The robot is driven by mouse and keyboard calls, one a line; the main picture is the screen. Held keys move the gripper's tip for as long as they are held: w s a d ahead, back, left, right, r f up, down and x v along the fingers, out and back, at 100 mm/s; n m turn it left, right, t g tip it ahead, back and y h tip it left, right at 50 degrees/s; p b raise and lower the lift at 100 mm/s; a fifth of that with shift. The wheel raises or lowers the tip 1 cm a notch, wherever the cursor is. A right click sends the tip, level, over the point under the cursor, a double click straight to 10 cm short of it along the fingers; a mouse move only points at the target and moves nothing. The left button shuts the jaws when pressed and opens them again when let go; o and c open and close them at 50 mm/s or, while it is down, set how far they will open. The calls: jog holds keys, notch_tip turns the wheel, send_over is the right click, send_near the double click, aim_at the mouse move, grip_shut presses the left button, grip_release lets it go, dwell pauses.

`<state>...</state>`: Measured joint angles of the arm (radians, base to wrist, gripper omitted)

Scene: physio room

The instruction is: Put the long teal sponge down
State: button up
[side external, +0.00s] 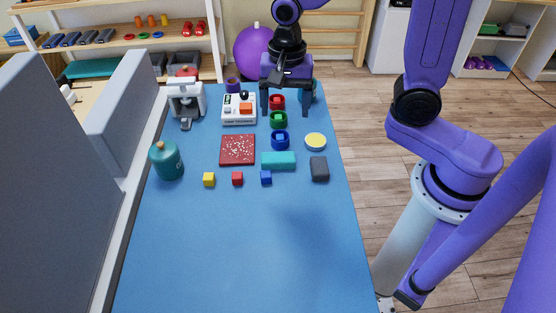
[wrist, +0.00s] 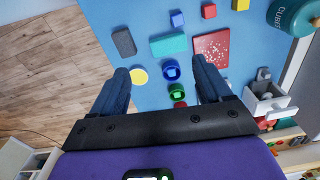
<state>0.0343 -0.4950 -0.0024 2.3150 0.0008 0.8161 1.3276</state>
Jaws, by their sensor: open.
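The long teal sponge (side external: 278,160) lies flat on the blue table, to the right of a red speckled square. It also shows in the wrist view (wrist: 168,44) near the top, beyond the fingertips and clear of them. My gripper (side external: 286,108) is at the far part of the table, apart from the sponge, with its fingers spread near the red and green cups. In the wrist view the two fingers (wrist: 162,80) are wide apart with nothing held between them.
A red speckled square (side external: 237,149), dark grey block (side external: 319,168), yellow disc (side external: 315,141) and blue cup (side external: 280,140) surround the sponge. Yellow (side external: 209,179), red (side external: 237,178) and blue (side external: 266,178) cubes lie nearer. The near blue table (side external: 240,250) is clear.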

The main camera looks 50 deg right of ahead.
jog(key=w+m, duration=0.3)
jog(key=m, duration=1.4)
send_over(278, 156)
notch_tip(278, 156, down, 15)
jog(key=shift+d+f, duration=0.15)
jog(key=shift+f, duration=0.05)
jog(key=f, duration=0.3)
jog(key=shift+s+a+f, duration=0.1)
jog(key=shift+a+f, duration=0.15)
jog(key=shift+f, duration=0.8)
jog(key=c, duration=1.2)
jog(key=shift+r, duration=0.15)
